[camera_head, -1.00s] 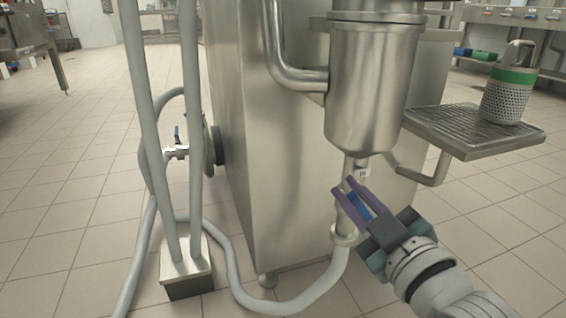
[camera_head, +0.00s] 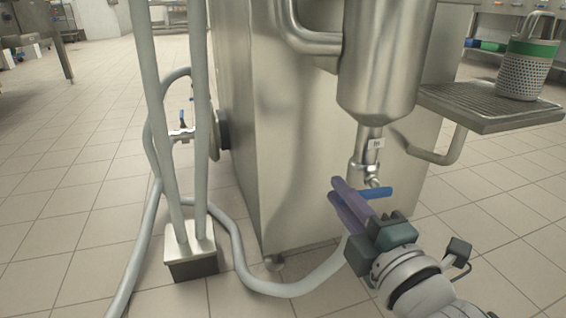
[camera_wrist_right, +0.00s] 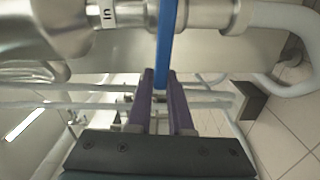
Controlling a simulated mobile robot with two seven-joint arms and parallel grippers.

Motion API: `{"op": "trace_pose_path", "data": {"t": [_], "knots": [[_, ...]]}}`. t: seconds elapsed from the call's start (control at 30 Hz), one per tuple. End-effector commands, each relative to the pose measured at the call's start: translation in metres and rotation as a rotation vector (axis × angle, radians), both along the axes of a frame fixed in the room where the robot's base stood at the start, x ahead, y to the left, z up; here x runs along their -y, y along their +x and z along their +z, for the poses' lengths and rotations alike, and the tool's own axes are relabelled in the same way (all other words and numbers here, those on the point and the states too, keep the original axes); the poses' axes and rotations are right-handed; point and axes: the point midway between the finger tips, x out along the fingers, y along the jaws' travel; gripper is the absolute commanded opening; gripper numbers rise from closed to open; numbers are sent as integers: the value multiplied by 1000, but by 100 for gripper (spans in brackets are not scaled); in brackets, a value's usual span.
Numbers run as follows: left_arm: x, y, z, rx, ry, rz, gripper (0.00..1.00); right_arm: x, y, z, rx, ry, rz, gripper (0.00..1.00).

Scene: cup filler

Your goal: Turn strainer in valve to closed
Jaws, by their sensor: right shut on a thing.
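The strainer in valve (camera_head: 368,177) sits on the pipe below the steel strainer vessel (camera_head: 385,70), under a small white label (camera_head: 376,143). In the right wrist view the label (camera_wrist_right: 107,15) reads "In". The valve's blue handle (camera_head: 378,192) lies crosswise to the pipe and shows between the purple fingers in the right wrist view (camera_wrist_right: 164,50). My right gripper (camera_head: 337,190) is shut on this handle, with its fingers on either side of it; its fingertips also show in the right wrist view (camera_wrist_right: 159,75). The fingers hide part of the handle and pipe in the head view. My left gripper is out of view.
A grey hose (camera_head: 300,288) runs along the floor from below the valve to the left. A steel cabinet (camera_head: 290,150) stands behind. A grated shelf (camera_head: 480,105) with a perforated green-banded strainer (camera_head: 525,75) juts out at right. The tiled floor at front right is open.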

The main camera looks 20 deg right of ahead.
Motion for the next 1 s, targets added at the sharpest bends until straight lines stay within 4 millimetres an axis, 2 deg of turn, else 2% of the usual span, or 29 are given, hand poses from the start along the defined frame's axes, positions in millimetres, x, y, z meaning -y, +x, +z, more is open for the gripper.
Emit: {"op": "trace_pose_path", "data": {"t": [0.3, 0.8, 0.83, 1.0], "knots": [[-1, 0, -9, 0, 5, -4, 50, 2, 0, -9, -1, -100, -3, 0], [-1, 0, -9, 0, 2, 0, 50, 3, -1, -10, -2, -117, -2, 0], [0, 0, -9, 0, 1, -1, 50, 3, -1, -10, -3, -117, -2, 21], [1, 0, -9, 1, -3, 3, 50, 2, -1, -9, -1, -116, -2, 40]]}}
